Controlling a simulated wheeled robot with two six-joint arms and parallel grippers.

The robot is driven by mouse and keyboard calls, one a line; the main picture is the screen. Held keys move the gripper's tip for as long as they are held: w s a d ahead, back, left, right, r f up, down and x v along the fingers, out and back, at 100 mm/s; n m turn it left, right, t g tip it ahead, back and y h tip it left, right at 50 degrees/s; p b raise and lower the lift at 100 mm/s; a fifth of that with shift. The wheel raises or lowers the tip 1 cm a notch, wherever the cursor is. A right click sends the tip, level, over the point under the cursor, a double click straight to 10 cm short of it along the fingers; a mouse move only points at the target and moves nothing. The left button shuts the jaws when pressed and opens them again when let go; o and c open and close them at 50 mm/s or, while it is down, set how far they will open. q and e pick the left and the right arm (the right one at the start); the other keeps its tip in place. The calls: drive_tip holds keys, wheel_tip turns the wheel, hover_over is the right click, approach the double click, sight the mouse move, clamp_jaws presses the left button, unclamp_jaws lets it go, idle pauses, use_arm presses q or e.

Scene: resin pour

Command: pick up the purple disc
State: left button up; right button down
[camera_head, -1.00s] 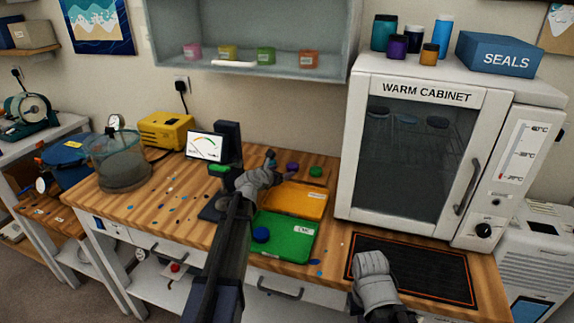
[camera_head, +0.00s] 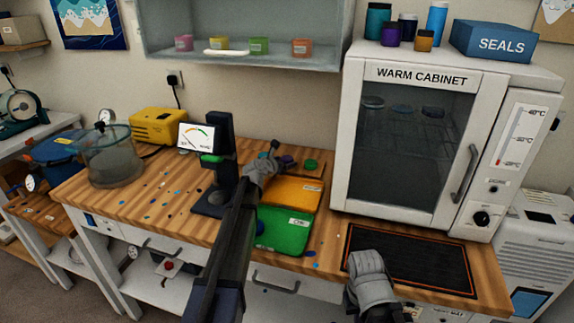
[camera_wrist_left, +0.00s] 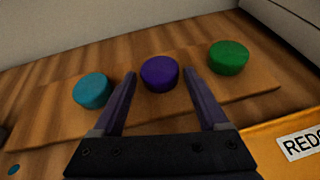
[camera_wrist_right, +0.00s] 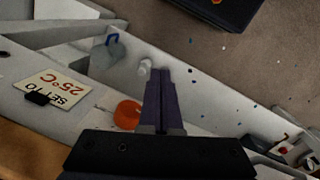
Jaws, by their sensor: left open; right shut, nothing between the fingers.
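The purple disc (camera_wrist_left: 160,74) lies on a wooden board (camera_wrist_left: 130,112) between a teal disc (camera_wrist_left: 93,90) on its left and a green disc (camera_wrist_left: 229,57) on its right. In the head view the purple disc (camera_head: 288,160) shows just beyond my left gripper (camera_head: 271,150). My left gripper is open and empty, and in the left wrist view its fingers (camera_wrist_left: 158,88) reach toward the purple disc, one on each side in the picture; whether they touch it I cannot tell. My right gripper (camera_wrist_right: 163,85) is shut and empty, away from the discs, near the black mat (camera_head: 408,262).
An orange tray (camera_head: 292,192) and a green tray (camera_head: 283,238) lie in front of the board. A gauge stand (camera_head: 222,165) stands to the left. The warm cabinet (camera_head: 405,150) stands to the right, its door shut. Small chips are scattered on the left bench.

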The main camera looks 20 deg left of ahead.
use_arm(q)
drive_tip(key=c, duration=1.1)
wheel_tip(320, 180, up, 10)
drive_tip(key=p, duration=1)
